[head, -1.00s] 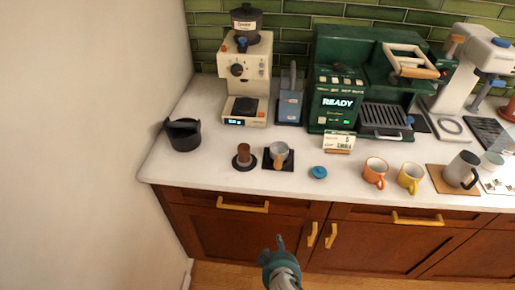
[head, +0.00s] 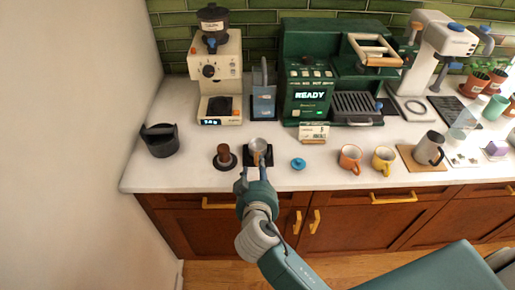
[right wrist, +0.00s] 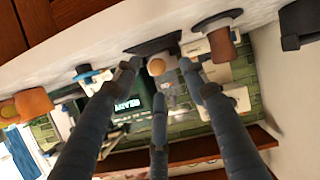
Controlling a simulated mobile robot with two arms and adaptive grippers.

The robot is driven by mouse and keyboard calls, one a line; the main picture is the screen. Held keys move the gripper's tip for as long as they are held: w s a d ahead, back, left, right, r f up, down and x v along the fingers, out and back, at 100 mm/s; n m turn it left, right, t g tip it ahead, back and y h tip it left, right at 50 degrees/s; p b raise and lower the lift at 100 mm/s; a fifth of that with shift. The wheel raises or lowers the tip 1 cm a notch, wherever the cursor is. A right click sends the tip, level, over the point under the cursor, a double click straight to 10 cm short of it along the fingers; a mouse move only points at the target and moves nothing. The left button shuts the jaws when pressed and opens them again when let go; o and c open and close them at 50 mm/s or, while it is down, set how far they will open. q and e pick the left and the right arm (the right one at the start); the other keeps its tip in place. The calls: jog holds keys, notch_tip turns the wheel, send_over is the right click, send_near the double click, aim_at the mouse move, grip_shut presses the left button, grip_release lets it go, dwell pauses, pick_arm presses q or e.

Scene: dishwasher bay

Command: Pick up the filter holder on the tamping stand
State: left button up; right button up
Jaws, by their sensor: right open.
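The filter holder (head: 258,145) is a metal basket with a wooden handle. It sits on the black tamping stand (head: 247,162) near the counter's front edge, its handle toward me. My right gripper (head: 256,170) is at the counter's front edge, just in front of the stand, and covers part of the handle. In the right wrist view the round wooden handle end (right wrist: 156,67) shows between the spread fingers of the right gripper (right wrist: 160,85), which are open and hold nothing. Whether a finger touches the handle I cannot tell. My left gripper is not in view.
A wooden-handled tamper (head: 224,156) stands close on the left, a blue lid-like disc (head: 298,163) close on the right. Orange (head: 349,158) and yellow (head: 383,159) mugs are farther right. A black knock box (head: 160,141) is at the far left. The grinder (head: 214,75) and espresso machine (head: 308,75) stand behind.

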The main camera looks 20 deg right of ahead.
aim_at(258, 152)
jog(key=x, duration=0.1)
jog(key=p+x, duration=0.1)
jog(key=x, duration=0.1)
jog(key=shift+w+d+r+p, duration=0.1)
jog(key=shift+w+d+p, duration=0.2)
jog(key=shift+d, duration=0.1)
jog(key=shift+w+d+f, duration=0.1)
jog(key=shift+w+f, duration=0.2)
jog(key=shift+s+r, duration=0.1)
grip_shut()
